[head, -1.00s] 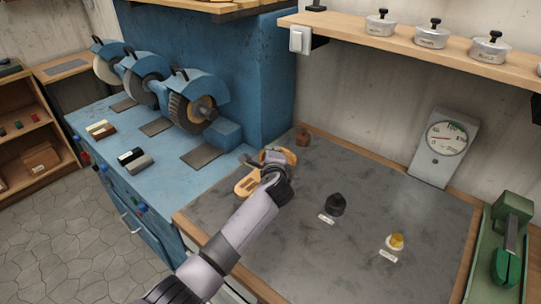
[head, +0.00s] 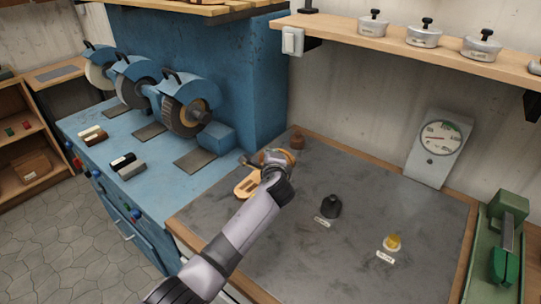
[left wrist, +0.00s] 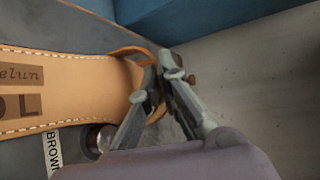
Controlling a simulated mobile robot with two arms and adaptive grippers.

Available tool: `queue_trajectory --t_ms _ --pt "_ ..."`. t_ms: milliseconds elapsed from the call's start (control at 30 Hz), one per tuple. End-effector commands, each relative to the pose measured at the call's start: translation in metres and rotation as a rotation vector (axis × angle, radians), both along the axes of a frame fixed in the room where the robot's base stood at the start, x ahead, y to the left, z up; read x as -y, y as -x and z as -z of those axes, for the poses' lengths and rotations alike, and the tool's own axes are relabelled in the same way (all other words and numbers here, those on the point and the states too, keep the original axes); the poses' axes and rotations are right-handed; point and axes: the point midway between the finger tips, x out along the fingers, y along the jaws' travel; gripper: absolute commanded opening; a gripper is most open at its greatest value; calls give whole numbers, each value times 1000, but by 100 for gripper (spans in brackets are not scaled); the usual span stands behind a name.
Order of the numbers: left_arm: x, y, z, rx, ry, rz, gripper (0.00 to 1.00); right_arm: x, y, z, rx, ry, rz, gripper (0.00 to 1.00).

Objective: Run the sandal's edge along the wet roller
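My left gripper's fingers (left wrist: 160,78) are close together on the sandal's strap (left wrist: 128,52); the exact contact is partly hidden. A round metal end (left wrist: 98,140), possibly the roller's, shows below the sandal beside a BROWN label (left wrist: 52,150). Whether the edge touches it is unclear. My right gripper is not in view.
A black pot (head: 330,206) and a yellow-topped pot (head: 393,242) stand on the grey bench top (head: 290,245) with labels. A brown object (head: 298,141) is at the back. Blue grinding wheels (head: 188,105) stand left. A dial gauge (head: 438,148) and green tool (head: 505,240) are right.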

Motion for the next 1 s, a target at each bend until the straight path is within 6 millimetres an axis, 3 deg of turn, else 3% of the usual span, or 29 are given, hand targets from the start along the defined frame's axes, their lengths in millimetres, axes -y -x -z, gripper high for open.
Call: queue_trajectory --t_ms 500,1000 --pt "2 0 -1 3 0 2 0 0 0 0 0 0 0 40" --pt "12 -9 0 3 2 2 0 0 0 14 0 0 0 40"
